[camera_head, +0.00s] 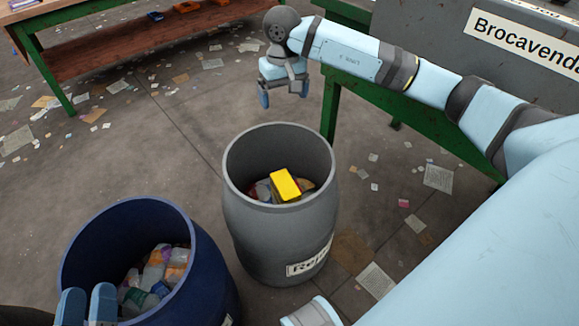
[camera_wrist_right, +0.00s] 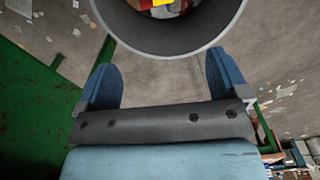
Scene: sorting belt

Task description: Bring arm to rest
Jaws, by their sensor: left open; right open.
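My right arm reaches in from the right in the head view. My right gripper (camera_head: 284,97) hangs above and behind the grey barrel, with its blue fingers apart and nothing between them. In the right wrist view my right gripper (camera_wrist_right: 164,84) is open and empty, with the barrel rim beyond the fingertips. My left gripper (camera_head: 87,300) shows at the lower left in the head view, its two fingers in front of the blue barrel; it is open, and its lower part is cut off by the frame edge.
The grey barrel (camera_head: 245,225), its label partly hidden, holds a yellow block (camera_head: 285,186) among other items. The blue barrel (camera_head: 205,265) holds several crumpled items. A green-framed bench (camera_head: 55,70) stands at the back left. A grey machine (camera_head: 430,35) stands at the right. Papers litter the floor.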

